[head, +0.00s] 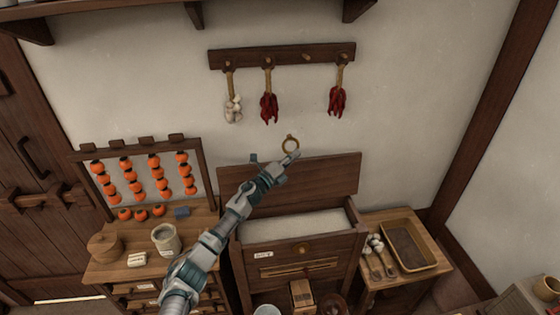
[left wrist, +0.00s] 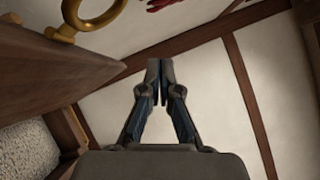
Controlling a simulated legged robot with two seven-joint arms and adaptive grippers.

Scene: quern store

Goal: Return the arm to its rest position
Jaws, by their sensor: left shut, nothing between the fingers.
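My left arm (head: 232,215) reaches up from the bottom of the head view. My left gripper (head: 293,156) is shut and empty, in front of the top edge of a raised wooden lid (head: 330,178). In the left wrist view the fingertips (left wrist: 158,68) meet with nothing between them. A brass ring (head: 290,142) stands at the lid's upper edge, just above the gripper in the head view. The ring also shows at the upper left of the left wrist view (left wrist: 88,22), apart from the fingers. My right gripper is out of view.
Below the lid is an open bin (head: 300,248) holding pale, grainy contents. A peg rail (head: 285,55) with hanging peppers and garlic is on the wall above. A rack of orange fruit (head: 140,142) stands left; a side table with a tray (head: 435,240) stands right.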

